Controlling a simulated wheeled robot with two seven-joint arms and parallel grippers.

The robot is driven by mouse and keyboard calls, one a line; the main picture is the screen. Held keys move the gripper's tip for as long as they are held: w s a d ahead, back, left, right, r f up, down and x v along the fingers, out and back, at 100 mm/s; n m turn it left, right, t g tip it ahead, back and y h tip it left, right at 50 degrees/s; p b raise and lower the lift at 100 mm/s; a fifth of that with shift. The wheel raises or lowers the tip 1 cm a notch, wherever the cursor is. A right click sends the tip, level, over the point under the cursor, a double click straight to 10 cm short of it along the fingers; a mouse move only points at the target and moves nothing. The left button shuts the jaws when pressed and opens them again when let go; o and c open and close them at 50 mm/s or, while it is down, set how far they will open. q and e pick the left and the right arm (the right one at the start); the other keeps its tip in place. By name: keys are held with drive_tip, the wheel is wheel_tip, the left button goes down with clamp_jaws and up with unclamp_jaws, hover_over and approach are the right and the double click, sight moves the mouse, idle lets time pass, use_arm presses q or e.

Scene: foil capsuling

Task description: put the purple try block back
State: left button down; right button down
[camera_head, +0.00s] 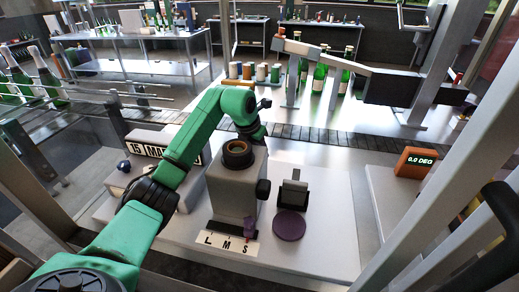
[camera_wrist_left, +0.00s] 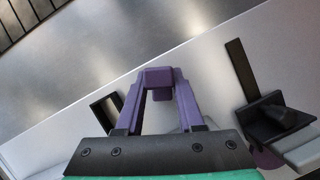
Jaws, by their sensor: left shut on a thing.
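The purple try block (camera_wrist_left: 158,78) shows in the left wrist view, between the tips of my left gripper's purple fingers. My left gripper (camera_wrist_left: 158,98) is shut on it. In the head view my green left arm reaches over to the far side of the grey post, where its dark wrist end shows. The fingertips and the block are hidden there. A round purple disc (camera_head: 289,225) lies in front of a small black stand (camera_head: 293,190). A small purple piece (camera_head: 249,228) is at the post's foot. My right gripper is not in view.
The grey post (camera_head: 234,190) has a copper-coloured ring (camera_head: 236,153) on top and a black knob at its side. An L M S label (camera_head: 228,243) lies before it. An orange display (camera_head: 414,163) stands at right. A conveyor (camera_head: 340,138) runs behind, with bottles beyond it.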

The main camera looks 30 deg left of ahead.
use_arm(q)
drive_tip(key=shift+f, duration=0.15)
drive_tip(key=c, duration=0.5)
unclamp_jaws()
drive_tip(key=shift+r, duration=0.25)
drive_tip(key=shift+s+r, duration=0.1)
drive_tip(key=shift+r, duration=0.2)
drive_tip(key=shift+b+v, duration=1.05)
drive_tip(key=shift+v, duration=4.55)
